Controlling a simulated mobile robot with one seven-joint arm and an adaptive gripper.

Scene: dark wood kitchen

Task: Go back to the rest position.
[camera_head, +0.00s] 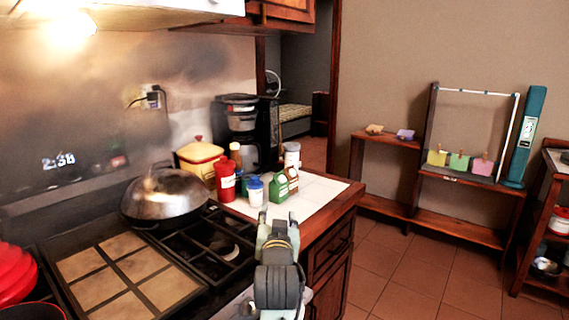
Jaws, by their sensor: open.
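My gripper (278,222) shows at the lower middle of the head view, at the end of my arm, in front of the counter's near edge. Its jaws are open and I see nothing between them. It appears close in the picture to a small green carton (279,188) and a white cup with a blue lid (255,191) on the white tiled counter (325,188). I cannot tell the exact gap between the gripper and these things.
A stove (130,275) with a domed metal lid (164,197) is on the left. A red container (225,181), a yellow canister (199,158) and a coffee maker (240,130) stand on the counter. The tiled floor (400,280) is clear. A wooden shelf (460,230) stands by the wall.

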